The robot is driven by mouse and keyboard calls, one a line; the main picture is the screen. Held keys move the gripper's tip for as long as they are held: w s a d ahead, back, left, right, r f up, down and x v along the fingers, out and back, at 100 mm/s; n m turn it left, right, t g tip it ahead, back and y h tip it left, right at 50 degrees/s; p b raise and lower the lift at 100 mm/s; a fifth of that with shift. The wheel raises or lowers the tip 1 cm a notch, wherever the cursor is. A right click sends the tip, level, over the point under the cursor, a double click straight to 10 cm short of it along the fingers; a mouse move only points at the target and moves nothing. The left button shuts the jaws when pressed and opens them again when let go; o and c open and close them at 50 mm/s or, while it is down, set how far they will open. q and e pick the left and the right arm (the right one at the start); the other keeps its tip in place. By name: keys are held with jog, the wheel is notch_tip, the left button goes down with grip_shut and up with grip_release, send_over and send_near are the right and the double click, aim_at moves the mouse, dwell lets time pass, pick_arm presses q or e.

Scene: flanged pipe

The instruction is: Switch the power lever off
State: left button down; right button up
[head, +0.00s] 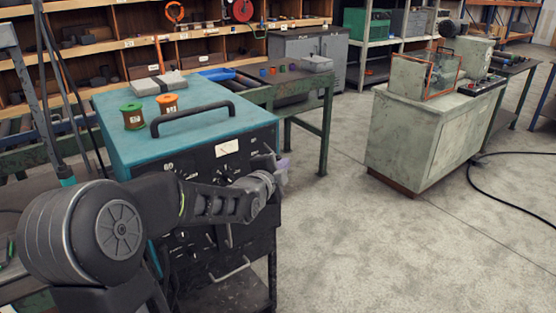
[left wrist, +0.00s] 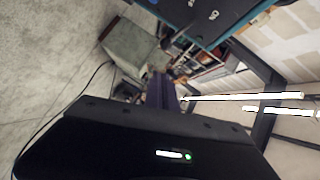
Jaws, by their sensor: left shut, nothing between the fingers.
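A teal power cabinet (head: 190,135) with a black front panel (head: 185,163) stands at the left in the head view. The panel carries a white meter (head: 228,148), knobs and a pale handle low down. My forearm covers much of the panel, and I cannot tell the power lever apart for sure. My left gripper (head: 283,167) is at the right edge of the panel, its fingers mostly hidden behind the wrist. In the left wrist view its purplish fingers (left wrist: 162,92) are shut and empty. The panel edge with knobs (left wrist: 213,15) shows at the top there. My right gripper is not in view.
A green spool (head: 132,116) and an orange spool (head: 168,103) stand on the cabinet top beside a black carry handle (head: 192,117). A green workbench (head: 300,90) is behind. A grey-green machine cabinet (head: 420,135) stands at the right. The floor (head: 350,235) between is clear.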

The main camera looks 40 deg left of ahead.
aim_at(271, 151)
pick_arm(q)
jog(key=w+a, duration=0.1)
jog(key=w+a+f, duration=0.1)
jog(key=a+p, duration=0.1)
jog(key=shift+w+a+f, duration=0.25)
jog(key=shift+w+f, duration=0.1)
jog(key=shift+w, duration=0.05)
jog(key=f+m+b, duration=0.1)
jog(key=f+b, duration=0.1)
jog(key=b, duration=0.6)
jog(key=shift+a+f+t, duration=0.15)
jog(key=shift+a+t, duration=0.05)
jog(key=shift+t, duration=0.1)
